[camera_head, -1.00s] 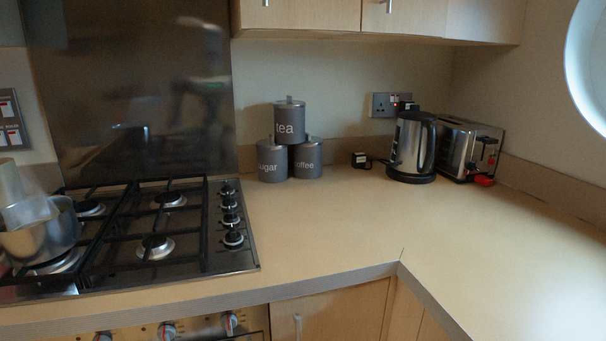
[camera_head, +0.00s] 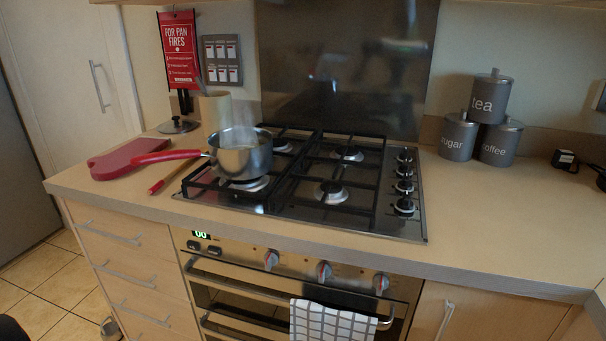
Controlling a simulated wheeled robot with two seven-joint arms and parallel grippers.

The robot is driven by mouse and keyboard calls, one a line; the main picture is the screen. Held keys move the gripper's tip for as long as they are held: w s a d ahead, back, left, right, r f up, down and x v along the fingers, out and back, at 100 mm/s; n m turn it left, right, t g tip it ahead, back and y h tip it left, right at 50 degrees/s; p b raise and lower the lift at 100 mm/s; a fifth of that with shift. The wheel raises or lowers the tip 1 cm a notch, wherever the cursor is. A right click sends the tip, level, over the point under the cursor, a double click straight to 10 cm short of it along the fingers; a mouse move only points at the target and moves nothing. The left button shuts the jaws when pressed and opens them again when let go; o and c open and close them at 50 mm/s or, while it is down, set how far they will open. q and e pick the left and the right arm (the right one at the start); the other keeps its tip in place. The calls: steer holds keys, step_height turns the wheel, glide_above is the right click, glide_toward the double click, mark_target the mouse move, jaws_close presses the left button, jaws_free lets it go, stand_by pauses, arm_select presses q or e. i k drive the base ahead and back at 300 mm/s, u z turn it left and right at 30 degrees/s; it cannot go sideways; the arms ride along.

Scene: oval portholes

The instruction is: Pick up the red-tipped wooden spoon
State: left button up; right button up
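The red-tipped wooden spoon (camera_head: 166,181) lies on the counter just left of the hob. Its red end points toward the counter's front edge, and its far part runs back beneath the red pan handle (camera_head: 168,156). The steel saucepan (camera_head: 241,153) stands on the hob's left front burner, with its handle reaching left over the counter.
A red chopping board (camera_head: 122,162) lies left of the spoon. Behind are a pan lid (camera_head: 178,125) and a utensil pot (camera_head: 214,110). The gas hob (camera_head: 410,222) is to the right. A checked towel (camera_head: 330,318) hangs from the oven handle.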

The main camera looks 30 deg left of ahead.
mark_target(153, 191)
steer(key=u, duration=1.75)
